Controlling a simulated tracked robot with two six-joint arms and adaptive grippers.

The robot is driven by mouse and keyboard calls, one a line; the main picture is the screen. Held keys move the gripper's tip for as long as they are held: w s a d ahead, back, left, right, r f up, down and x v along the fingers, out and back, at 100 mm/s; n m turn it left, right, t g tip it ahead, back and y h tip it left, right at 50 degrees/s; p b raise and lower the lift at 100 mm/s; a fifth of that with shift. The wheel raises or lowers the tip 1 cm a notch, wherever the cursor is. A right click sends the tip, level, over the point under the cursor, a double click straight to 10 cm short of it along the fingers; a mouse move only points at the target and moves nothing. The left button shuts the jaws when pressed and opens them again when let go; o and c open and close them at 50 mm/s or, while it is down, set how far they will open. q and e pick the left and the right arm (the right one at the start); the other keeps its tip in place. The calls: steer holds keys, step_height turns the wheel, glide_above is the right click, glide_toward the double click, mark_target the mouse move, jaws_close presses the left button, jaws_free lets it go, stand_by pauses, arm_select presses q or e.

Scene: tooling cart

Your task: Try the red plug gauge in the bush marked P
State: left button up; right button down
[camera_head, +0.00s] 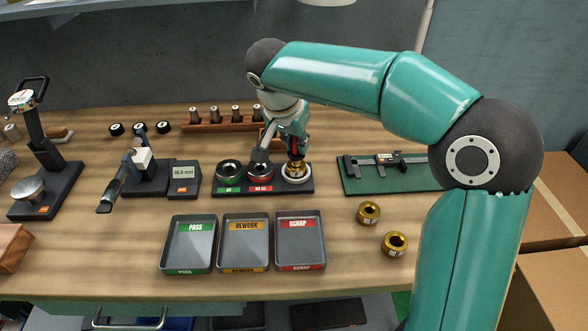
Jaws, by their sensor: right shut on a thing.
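My right gripper (294,141) reaches down from its arm over the right end of a black gauge stand (306,190). It is shut on the red plug gauge (295,146), of which only a small red part shows between the fingers. Directly below is a brass bush (296,169) on a white ring at the stand's right end. I cannot tell whether the plug's tip is inside this bush, and its mark is not readable. Two more brass bushes, one (369,213) and another (395,244), stand on the bench to the right. My left gripper is not in view.
Three trays, pass (188,262), rework (245,261) and scrap (301,259), stand in front of the gauge stand. A green mat (380,184) with a caliper lies to the right. A digital gauge (184,179) stands left. A wooden rack (210,126) is behind.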

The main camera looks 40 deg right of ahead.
steer(key=shift+f+b, duration=0.3)
steer(key=shift+f, duration=0.05)
stand_by(0.5)
steer(key=shift+s+a+f, duration=0.1)
steer(key=shift+s+f, duration=0.05)
stand_by(0.9)
steer(key=shift+r+p, duration=0.5)
steer(key=shift+r, duration=0.4)
stand_by(0.5)
steer(key=shift+f+b, duration=0.6)
steer(key=shift+b, duration=0.05)
stand_by(1.6)
steer(key=shift+s+f, duration=0.1)
steer(key=shift+f, duration=0.2)
stand_by(1.0)
steer(key=shift+r, duration=0.35)
steer(key=shift+r+p, duration=0.5)
steer(key=shift+r, duration=0.4)
